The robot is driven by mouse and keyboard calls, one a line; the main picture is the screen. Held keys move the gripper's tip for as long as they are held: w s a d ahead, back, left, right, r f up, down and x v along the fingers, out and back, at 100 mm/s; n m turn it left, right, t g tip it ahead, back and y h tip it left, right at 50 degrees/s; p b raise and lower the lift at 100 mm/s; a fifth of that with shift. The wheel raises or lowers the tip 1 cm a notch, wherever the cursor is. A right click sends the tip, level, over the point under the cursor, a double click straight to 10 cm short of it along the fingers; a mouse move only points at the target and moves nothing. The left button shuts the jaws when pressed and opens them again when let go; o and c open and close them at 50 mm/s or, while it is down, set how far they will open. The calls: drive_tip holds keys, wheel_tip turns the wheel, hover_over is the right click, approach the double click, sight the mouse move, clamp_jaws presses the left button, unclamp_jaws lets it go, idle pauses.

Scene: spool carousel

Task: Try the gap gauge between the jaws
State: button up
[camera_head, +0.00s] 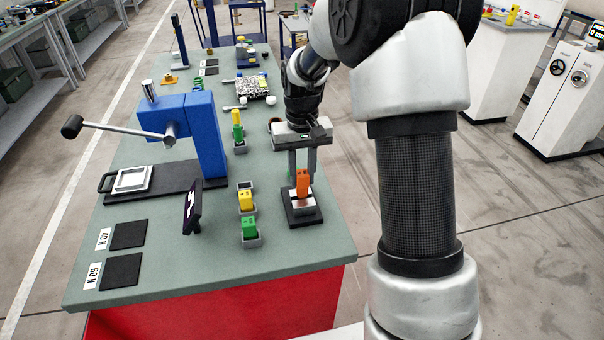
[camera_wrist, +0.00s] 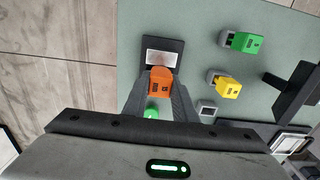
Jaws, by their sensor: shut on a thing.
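An orange block, apparently the gap gauge (camera_head: 302,184), is gripped between the two fingers of my gripper (camera_head: 302,177). My gripper points down over a small black-based fixture (camera_head: 306,220) with a silver metal part, near the bench's right edge. In the wrist view the orange block (camera_wrist: 160,82) sits between the fingertips (camera_wrist: 161,88), beside the silver part (camera_wrist: 162,57) on the black base (camera_wrist: 149,45). I cannot tell whether the block sits between the fixture's jaws or just above them; its lower end is hidden.
A green block (camera_head: 249,225) and a yellow block (camera_head: 246,201) stand in grey holders left of the fixture. An empty holder (camera_wrist: 207,111) is beside them. A dark display (camera_head: 193,207) and a blue lever press (camera_head: 205,130) stand further left. The bench's front right corner is clear.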

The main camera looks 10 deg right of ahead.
drive_tip(key=shift+r+p, duration=2.75)
drive_tip(key=shift+r, duration=1.05)
